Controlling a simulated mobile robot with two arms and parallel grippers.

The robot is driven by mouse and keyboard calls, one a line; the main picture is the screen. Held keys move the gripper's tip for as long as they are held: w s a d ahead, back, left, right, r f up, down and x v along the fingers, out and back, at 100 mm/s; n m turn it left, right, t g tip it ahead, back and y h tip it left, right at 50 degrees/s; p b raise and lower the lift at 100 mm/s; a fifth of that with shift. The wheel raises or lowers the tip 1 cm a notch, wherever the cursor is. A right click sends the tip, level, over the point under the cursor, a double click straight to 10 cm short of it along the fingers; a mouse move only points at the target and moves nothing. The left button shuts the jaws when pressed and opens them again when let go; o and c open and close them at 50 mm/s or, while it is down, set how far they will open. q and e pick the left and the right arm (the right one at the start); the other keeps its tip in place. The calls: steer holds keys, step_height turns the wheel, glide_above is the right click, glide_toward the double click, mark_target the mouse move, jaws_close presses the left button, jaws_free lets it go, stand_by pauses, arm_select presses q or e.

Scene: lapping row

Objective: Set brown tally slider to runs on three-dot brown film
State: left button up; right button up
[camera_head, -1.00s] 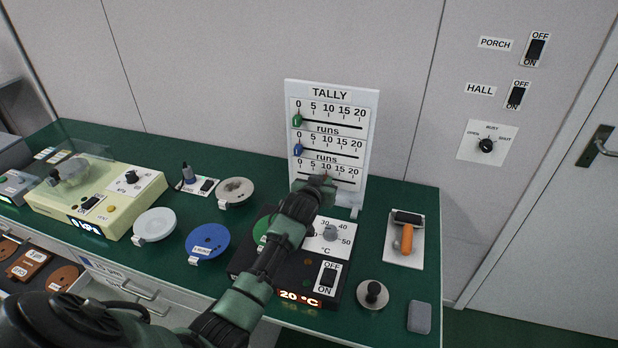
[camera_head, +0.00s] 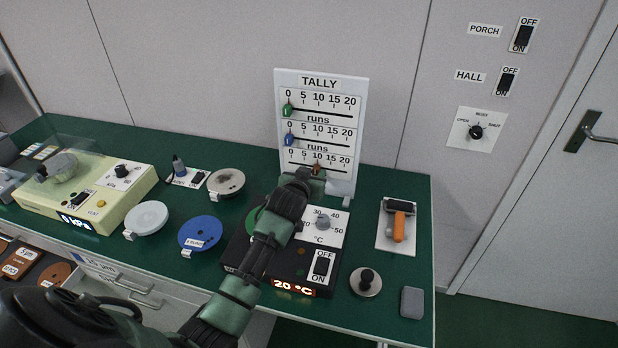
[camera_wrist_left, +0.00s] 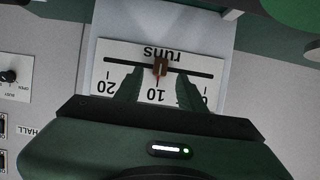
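The white TALLY board (camera_head: 362,90) stands at the back of the bench with several slider rows. The brown slider (camera_head: 317,168) on the lowest row is at about 10; it also shows in the left wrist view (camera_wrist_left: 160,67), upside down, near the 10 mark. My left gripper (camera_head: 312,178) is in front of that row. In the left wrist view its two fingers (camera_wrist_left: 160,85) are apart, either side of the slider, with visible gaps. Brown films (camera_head: 18,262) lie in the open drawer at the lower left; their dots are too small to tell. My right gripper is not in view.
The green slider (camera_head: 287,109) and blue slider (camera_head: 289,140) are at 0. The hot plate (camera_head: 292,287) reading 20 °C lies under my left arm. A blue disc (camera_head: 201,233), a white disc (camera_head: 146,218) and a roller (camera_head: 398,226) are around it.

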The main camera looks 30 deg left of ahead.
arm_select(q)
steer(key=shift+v, duration=2.45)
